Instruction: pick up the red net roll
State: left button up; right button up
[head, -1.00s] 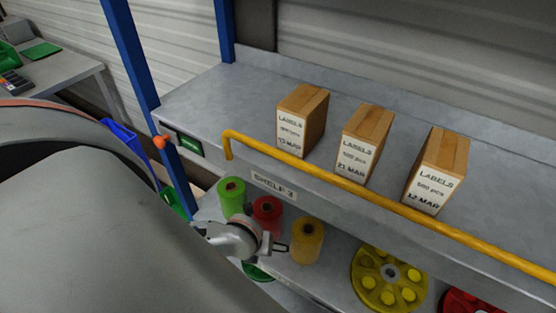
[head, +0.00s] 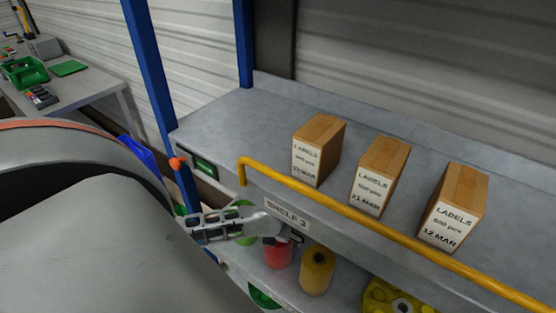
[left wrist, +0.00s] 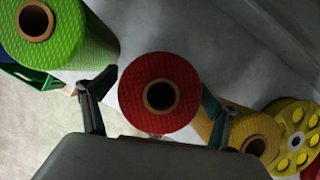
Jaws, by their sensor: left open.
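The red net roll (head: 278,254) stands upright on the lower shelf, between a green roll (head: 240,208) and a yellow roll (head: 317,270). In the head view my left gripper (head: 292,238) is over the red roll and hides its top. In the left wrist view the red roll (left wrist: 160,96) shows end-on with its brown core, lying between the two open fingers of my left gripper (left wrist: 155,100). My right gripper is not in view.
The upper shelf (head: 225,130) carries three label boxes (head: 380,175) behind a yellow rail (head: 345,207), close above the rolls. Yellow spoked reels (left wrist: 292,140) lie right of the yellow roll. A blue post (head: 150,75) stands at the left.

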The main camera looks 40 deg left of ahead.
pick_arm(q)
jog(key=shift+w+a+f, duration=0.3)
jog(key=shift+w+f, duration=0.2)
jog(key=shift+f, duration=0.05)
jog(key=c, duration=1.5)
jog(key=shift+c, duration=0.2)
jog(key=shift+r, duration=0.1)
